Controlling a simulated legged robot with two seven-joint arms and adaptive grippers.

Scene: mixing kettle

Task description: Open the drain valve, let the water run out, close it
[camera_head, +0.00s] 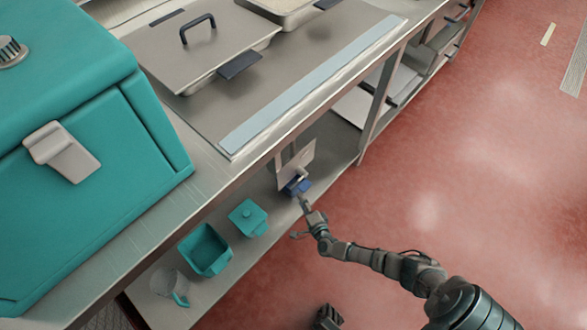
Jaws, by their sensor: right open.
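A small blue part with a pale metal handle, which looks like the drain valve (297,187), sits below the counter's front edge, in front of a light upright panel. My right gripper (300,218) is open and empty, just below and in front of this part. Its fingertips are close to the blue part, and I cannot tell whether they touch it. No running water is visible. A dark piece at the bottom edge may be my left gripper (327,318); its jaws cannot be made out.
A teal box (90,130) and a lidded metal pan (205,50) stand on the counter. The lower shelf holds a teal open container (206,250), a teal lidded box (248,217) and a clear jug (168,285).

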